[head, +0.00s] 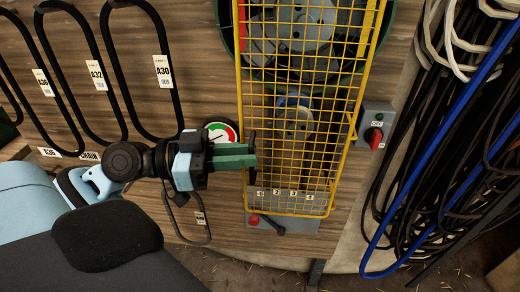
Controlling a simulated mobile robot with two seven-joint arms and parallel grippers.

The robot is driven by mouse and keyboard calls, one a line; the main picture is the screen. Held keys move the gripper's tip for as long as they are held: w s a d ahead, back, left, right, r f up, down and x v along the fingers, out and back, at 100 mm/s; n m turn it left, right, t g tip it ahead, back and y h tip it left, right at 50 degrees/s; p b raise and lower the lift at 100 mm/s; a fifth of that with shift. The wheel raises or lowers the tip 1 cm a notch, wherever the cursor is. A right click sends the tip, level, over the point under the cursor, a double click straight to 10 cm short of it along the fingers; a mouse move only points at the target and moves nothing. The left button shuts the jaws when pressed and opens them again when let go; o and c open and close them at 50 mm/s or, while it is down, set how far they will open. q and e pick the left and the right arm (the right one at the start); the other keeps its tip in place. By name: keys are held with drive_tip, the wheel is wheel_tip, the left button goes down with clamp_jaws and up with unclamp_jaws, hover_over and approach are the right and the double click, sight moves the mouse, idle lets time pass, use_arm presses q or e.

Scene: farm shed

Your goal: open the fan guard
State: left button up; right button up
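The fan guard (333,160) is a tall yellow wire-mesh panel, right of centre in the head view. It lies over the grey pulleys and dark belt parts behind it. A small yellow handle (352,126) sticks out at its right edge. My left gripper (252,155) reaches in from the left, its green fingers pointing right with dark tips at the guard's left edge. The fingers look close together; I cannot tell whether they are open, shut or touching the mesh. My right gripper is not in view.
A grey switch box with a red knob (376,138) sits right of the guard. Below is a plate with a red button (254,219) and a dark lever (289,229). Black belts (124,60) hang at left; blue and black hoses (440,150) hang at right. A round gauge (220,132) is behind my gripper.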

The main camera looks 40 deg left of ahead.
sight(262, 155)
use_arm(q)
drive_tip(key=shift+p+x, duration=0.7)
drive_tip(key=shift+x, duration=1.2)
clamp_jaws()
